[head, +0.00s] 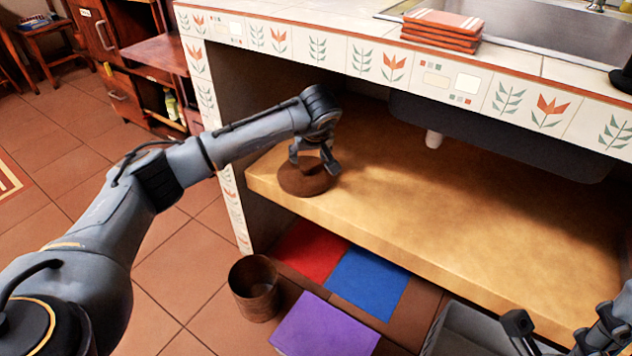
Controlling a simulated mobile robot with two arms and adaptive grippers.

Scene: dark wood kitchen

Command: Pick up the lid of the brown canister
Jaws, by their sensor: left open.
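The brown round lid (305,183) lies near the left front corner of the tan shelf under the counter. My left gripper (315,165) is right over the lid with its fingers apart and pointing down at its top. The fingers hide part of the lid's top, and I cannot tell whether they touch it. The brown canister (254,289) stands upright and open-topped on the floor below, left of the colored squares. My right gripper (548,332) is at the bottom right corner, partly cut off by the frame and away from the lid.
The tan shelf (440,205) is bare to the right of the lid. Red, blue and purple squares (325,330) and a grey bin (450,335) are on the floor.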

